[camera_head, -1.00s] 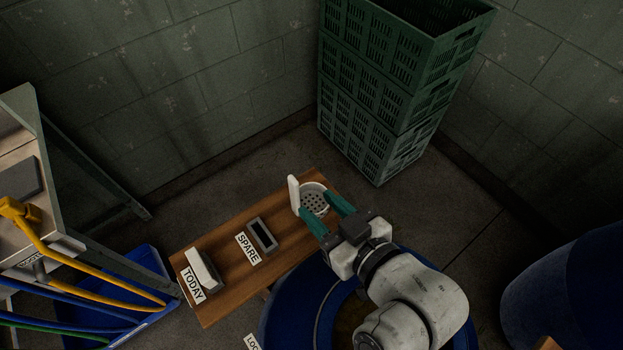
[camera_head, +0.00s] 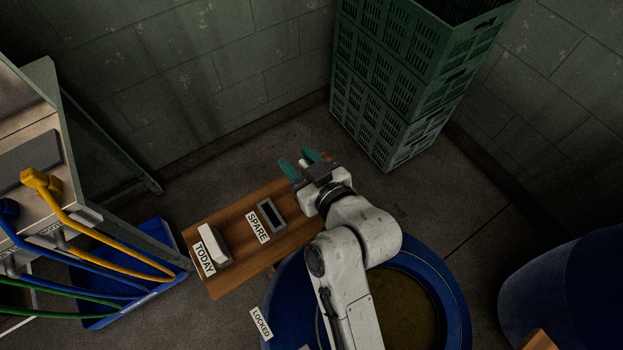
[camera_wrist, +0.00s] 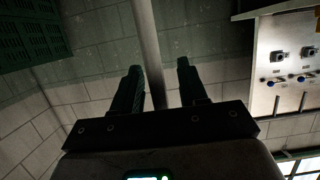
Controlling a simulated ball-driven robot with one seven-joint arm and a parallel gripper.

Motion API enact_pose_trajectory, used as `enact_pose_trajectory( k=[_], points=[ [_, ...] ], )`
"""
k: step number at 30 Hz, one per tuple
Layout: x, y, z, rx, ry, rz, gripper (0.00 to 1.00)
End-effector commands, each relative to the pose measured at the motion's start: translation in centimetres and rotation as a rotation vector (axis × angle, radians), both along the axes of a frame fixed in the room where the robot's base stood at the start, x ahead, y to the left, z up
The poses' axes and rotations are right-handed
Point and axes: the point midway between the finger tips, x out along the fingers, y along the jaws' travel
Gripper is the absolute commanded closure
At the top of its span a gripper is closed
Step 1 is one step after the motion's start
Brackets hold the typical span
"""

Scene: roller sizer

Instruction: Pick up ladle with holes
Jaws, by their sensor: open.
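My gripper (camera_head: 298,161) is open, with its green fingers over the far right end of the wooden bench (camera_head: 230,205). A small whitish piece of the ladle with holes (camera_head: 305,163) shows between the fingers; its perforated bowl is hidden behind my gripper and wrist. In the wrist view, the two dark fingers (camera_wrist: 158,68) stand apart with a pale straight bar (camera_wrist: 148,40) running down between them. It looks like the ladle's handle. Contact with either finger cannot be made out.
On the bench are a white block by the TODAY label (camera_head: 214,245) and a dark-topped grey holder (camera_head: 271,214) by the SPARE label. Green crates (camera_head: 400,90) stand stacked behind. A blue drum (camera_head: 455,305) is below my arm. A blue bin with hoses (camera_head: 130,285) stands left.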

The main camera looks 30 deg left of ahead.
Motion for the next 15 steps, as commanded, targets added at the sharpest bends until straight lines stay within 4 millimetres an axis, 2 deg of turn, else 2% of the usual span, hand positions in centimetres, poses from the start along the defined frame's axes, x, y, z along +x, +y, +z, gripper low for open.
enact_pose_trajectory(
  k=[6, 15],
  points=[
    [0.03, -0.01, -0.03, 0.0, 0.0, 0.0, 0.59],
    [0.02, -0.02, -0.03, 0.0, 0.0, 0.0, 0.88]
  ],
)
